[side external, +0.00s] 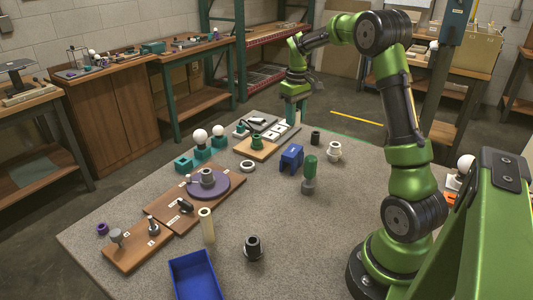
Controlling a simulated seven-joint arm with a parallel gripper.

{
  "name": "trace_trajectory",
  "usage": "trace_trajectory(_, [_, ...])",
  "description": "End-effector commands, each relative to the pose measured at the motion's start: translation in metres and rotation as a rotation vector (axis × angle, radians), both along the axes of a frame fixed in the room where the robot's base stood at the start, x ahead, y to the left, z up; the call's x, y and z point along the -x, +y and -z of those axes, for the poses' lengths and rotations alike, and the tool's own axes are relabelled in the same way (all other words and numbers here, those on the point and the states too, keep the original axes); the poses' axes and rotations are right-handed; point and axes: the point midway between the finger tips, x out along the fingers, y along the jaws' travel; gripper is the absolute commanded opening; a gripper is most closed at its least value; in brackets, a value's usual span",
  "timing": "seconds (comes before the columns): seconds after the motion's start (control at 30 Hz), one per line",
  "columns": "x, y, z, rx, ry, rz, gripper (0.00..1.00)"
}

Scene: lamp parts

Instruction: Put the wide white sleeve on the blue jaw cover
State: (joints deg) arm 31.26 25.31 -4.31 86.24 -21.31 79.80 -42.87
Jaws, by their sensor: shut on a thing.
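My gripper (296,110) points down at the far end of the table, over the right end of a grey tray (297,132). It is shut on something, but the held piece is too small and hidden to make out. A blue block-like piece (291,157), which looks like the blue jaw cover, stands on the table nearer the camera, apart from my gripper. I cannot tell for sure which piece is the wide white sleeve. A white ring (247,166) lies flat left of the blue piece, and white pieces (280,131) show in the tray.
A green-topped part (309,172), a white flanged part (334,152) and a black cylinder (315,136) stand near the blue piece. A purple disc (223,188), a cream tube (207,228) and a blue bin (196,278) are nearer. The right front tabletop is clear.

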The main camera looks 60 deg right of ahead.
Motion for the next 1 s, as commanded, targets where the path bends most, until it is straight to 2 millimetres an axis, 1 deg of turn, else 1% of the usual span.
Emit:
trace_trajectory(0.03, [-0.002, -0.002, -0.006, -0.002, 0.000, -0.033, 0.05])
trace_trajectory(0.1, [-0.003, -0.001, -0.010, -0.008, 0.003, -0.074, 0.05])
trace_trajectory(0.17, [-0.002, 0.001, -0.008, -0.016, 0.010, -0.096, 0.05])
trace_trajectory(0.27, [-0.001, 0.002, 0.008, -0.021, 0.015, -0.114, 0.05])
trace_trajectory(0.4, [-0.001, 0.002, 0.035, -0.021, 0.014, -0.115, 0.05])
trace_trajectory(0.5, [-0.001, 0.002, 0.048, -0.021, 0.013, -0.115, 0.05])
trace_trajectory(0.63, [-0.001, 0.002, 0.059, -0.019, 0.012, -0.113, 0.05])
trace_trajectory(0.8, [-0.001, 0.002, 0.083, -0.019, 0.012, -0.113, 0.05])
trace_trajectory(0.9, [-0.001, 0.002, 0.090, -0.019, 0.010, -0.113, 0.05])
trace_trajectory(1.0, [-0.002, 0.002, 0.090, -0.018, 0.009, -0.113, 0.05])
